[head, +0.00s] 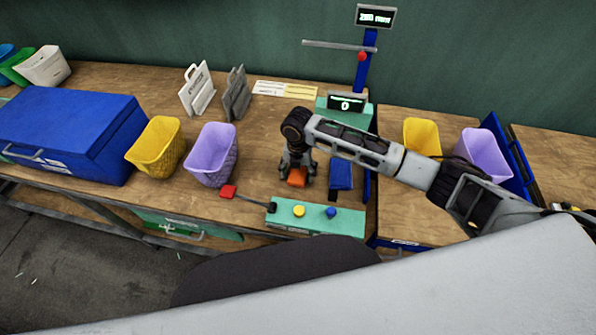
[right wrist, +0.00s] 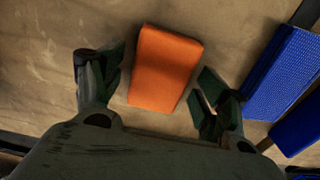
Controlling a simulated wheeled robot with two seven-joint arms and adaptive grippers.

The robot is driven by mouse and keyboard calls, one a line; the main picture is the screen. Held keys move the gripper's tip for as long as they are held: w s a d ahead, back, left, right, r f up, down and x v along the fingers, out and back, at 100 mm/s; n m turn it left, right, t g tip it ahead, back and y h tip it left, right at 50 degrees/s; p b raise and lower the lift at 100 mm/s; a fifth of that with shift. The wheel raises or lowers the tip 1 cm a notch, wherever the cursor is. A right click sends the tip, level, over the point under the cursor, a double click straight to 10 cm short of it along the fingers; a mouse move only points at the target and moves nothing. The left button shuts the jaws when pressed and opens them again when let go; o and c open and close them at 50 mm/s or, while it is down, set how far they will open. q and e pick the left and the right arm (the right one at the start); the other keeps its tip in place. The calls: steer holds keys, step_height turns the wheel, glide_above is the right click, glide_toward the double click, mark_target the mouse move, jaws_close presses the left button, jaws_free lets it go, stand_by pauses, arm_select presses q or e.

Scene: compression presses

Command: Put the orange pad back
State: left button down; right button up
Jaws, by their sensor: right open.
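The orange pad (head: 297,177) lies on the wooden bench, left of a blue block beside the press. In the right wrist view the orange pad (right wrist: 165,68) lies between the spread fingers, with a gap on each side. My right gripper (head: 296,168) is open and points down right over the pad, hiding part of it; its two fingers also show in the right wrist view (right wrist: 158,85). My left gripper is not in view.
The blue block (head: 341,175) lies just right of the pad. A green control box (head: 318,217) with yellow and blue buttons stands in front. A purple basket (head: 211,155) and yellow basket (head: 155,147) stand left, near a large blue box (head: 65,125). A press display (head: 347,102) stands behind.

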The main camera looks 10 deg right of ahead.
mark_target(298, 173)
steer(key=shift+r, duration=0.1)
step_height(298, 173, up, 12)
stand_by(0.7)
stand_by(1.7)
